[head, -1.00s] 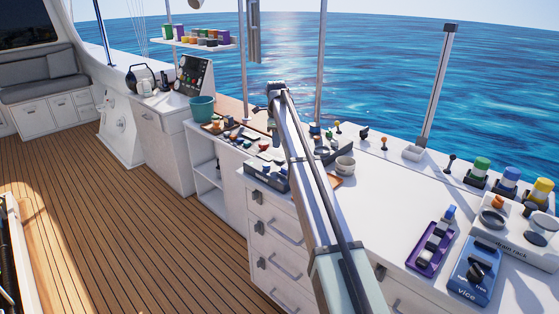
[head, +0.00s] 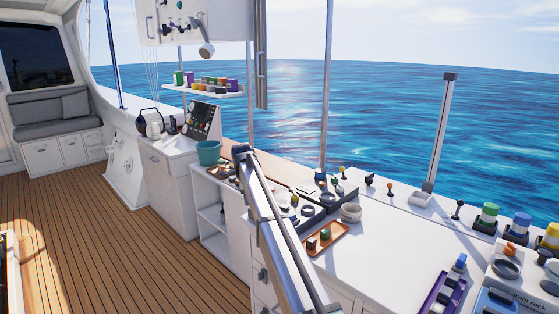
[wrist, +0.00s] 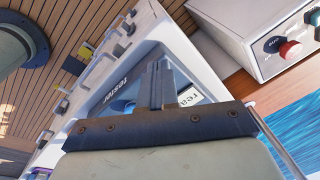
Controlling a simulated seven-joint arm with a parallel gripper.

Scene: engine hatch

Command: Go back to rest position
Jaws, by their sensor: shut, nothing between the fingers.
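My gripper (wrist: 158,85) shows in the wrist view, its two dark fingers together and nothing visible between them. The fingers cannot be made out in the head view.
The white counter (head: 400,250) carries an orange tray (head: 327,238), a white bowl (head: 351,213), a purple rack (head: 440,295) and several colored-lid jars. A control panel (head: 203,121) stands behind the bucket. A shelf of jars (head: 205,90) hangs above.

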